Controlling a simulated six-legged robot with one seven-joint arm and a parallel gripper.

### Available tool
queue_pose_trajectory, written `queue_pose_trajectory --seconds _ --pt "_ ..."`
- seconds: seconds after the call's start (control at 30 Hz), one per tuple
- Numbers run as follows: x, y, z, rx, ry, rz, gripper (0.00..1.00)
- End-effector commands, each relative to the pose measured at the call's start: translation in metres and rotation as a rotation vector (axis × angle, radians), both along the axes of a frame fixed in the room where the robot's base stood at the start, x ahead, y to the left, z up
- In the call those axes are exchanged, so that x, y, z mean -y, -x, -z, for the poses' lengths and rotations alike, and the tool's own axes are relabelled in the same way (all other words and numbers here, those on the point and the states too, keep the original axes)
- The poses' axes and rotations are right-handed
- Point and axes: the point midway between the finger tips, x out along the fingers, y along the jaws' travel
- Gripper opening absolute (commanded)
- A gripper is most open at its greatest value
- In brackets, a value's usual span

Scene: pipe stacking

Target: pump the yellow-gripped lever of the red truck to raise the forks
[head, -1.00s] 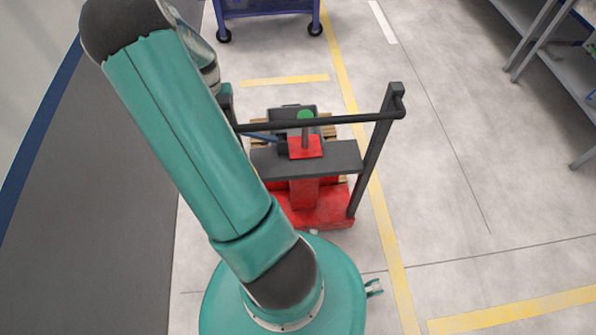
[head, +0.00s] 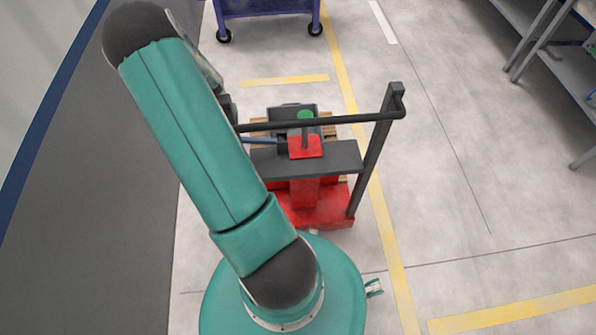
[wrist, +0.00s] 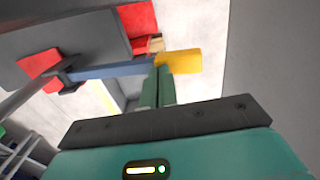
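The red truck (head: 320,207) stands just ahead of me in the head view, with a dark grey crosspiece (head: 335,157) and a black handlebar frame. Its blue lever (head: 262,139) sticks out to the left and passes behind my arm. In the wrist view the lever (wrist: 115,71) runs across to its yellow grip (wrist: 182,62). My gripper (wrist: 160,72) has its two green fingers close together, tips at the inner end of the yellow grip, with nothing seen between them. Whether they touch it I cannot tell. The head view hides my gripper and the yellow grip behind my arm.
A wooden pallet (head: 258,128) lies beyond the truck's body. A blue cart (head: 265,8) stands at the back. Grey shelving (head: 555,50) is at the right. The floor right of the truck is clear.

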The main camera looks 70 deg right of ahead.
Motion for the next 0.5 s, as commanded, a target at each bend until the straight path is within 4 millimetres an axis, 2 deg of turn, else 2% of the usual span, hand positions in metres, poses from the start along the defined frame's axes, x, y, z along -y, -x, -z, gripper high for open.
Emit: queue_pose_trajectory --seconds 0.4,0.5 --pt "0.000 0.002 0.043 -0.004 -0.002 0.000 0.00" --pt "0.001 0.001 0.045 -0.002 0.001 0.001 0.00"
